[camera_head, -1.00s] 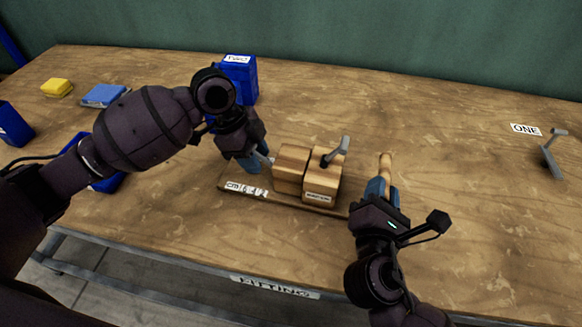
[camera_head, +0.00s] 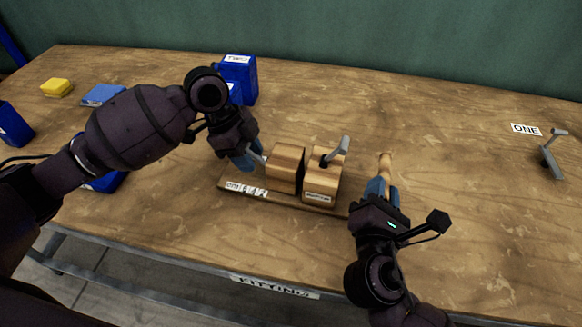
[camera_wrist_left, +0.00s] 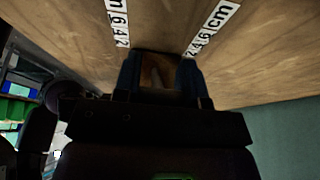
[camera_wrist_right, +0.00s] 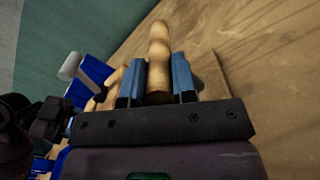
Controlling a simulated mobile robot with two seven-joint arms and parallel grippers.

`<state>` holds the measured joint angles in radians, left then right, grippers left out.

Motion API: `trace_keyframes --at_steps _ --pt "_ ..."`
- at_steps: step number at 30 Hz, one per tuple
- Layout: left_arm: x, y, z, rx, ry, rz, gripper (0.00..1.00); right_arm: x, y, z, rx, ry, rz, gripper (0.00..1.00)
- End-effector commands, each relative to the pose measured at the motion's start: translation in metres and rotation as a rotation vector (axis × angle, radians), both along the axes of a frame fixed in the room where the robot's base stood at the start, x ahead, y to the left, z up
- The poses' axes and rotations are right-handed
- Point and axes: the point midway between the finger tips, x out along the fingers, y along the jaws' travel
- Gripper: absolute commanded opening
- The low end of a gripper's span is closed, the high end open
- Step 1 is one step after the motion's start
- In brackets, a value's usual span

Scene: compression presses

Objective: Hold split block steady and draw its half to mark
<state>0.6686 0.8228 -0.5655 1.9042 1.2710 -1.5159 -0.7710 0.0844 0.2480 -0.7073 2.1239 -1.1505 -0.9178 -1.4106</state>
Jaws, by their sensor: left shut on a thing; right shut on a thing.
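The split block is two wooden halves on a board (camera_head: 232,187) with a cm scale at its left end. The left half (camera_head: 284,168) stands apart from the right half (camera_head: 322,187), with a narrow dark gap between them. My right gripper (camera_head: 381,188) is shut on an upright wooden handle (camera_head: 386,165) near the board's right end, clear in the right wrist view (camera_wrist_right: 158,60).
A grey lever (camera_head: 338,151) rises from the right half. Two scale strips show in the left wrist view, one at right (camera_wrist_left: 213,28). A blue box (camera_head: 240,78) stands behind my left gripper. A ONE label (camera_head: 525,128) and grey lever (camera_head: 553,150) are far right, with bare table between.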

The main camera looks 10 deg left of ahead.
Motion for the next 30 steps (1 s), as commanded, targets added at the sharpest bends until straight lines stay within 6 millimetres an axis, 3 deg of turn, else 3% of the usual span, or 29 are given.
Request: trace_keyframes --at_steps 5,6,12,23,30 --pt "0.001 0.006 0.0 0.004 -0.001 0.004 0.1 0.0 -0.001 -0.001 -0.001 0.002 -0.003 0.0" --pt "0.001 0.006 0.0 0.003 -0.001 0.004 0.41 0.0 -0.001 -0.001 -0.001 0.002 -0.003 0.0" --pt "0.001 0.005 0.0 0.002 0.0 0.002 0.68 0.0 -0.001 -0.001 -0.002 0.002 -0.002 0.0" --pt "0.001 0.007 0.006 0.002 -0.003 0.002 0.68 0.0 -0.001 -0.001 -0.002 0.002 -0.002 0.0" --pt "0.002 0.022 0.04 0.004 -0.005 0.002 0.68 0.0 -0.001 -0.001 -0.002 0.002 -0.002 0.0"
